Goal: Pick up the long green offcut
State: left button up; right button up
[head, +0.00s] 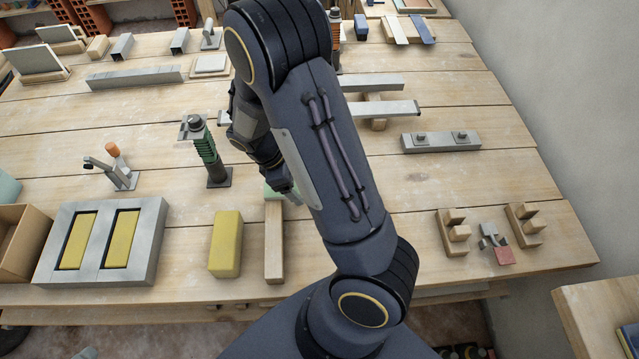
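A pale green piece (291,197) shows at the far end of a wooden bar, mostly hidden behind my arm. I cannot tell its full length. An arm, which looks like my right one, comes up from the bottom middle, bends at the top and reaches down toward it. Its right gripper (282,185) is just above or at the green piece, and its fingers are too covered to tell open from shut. A teal-green object (8,187) is cut off at the left edge. My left gripper is out of view.
The wooden bar (273,245) and a yellow block (226,245) lie near the front edge. A grey tray (153,245) with two yellow pieces and a wooden box (22,245) are left. A green-handled post (213,160) stands left of the gripper. Wooden brackets (452,228) lie right.

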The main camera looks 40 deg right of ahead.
jog(key=shift+c, duration=0.2)
jog(key=c, duration=1.1)
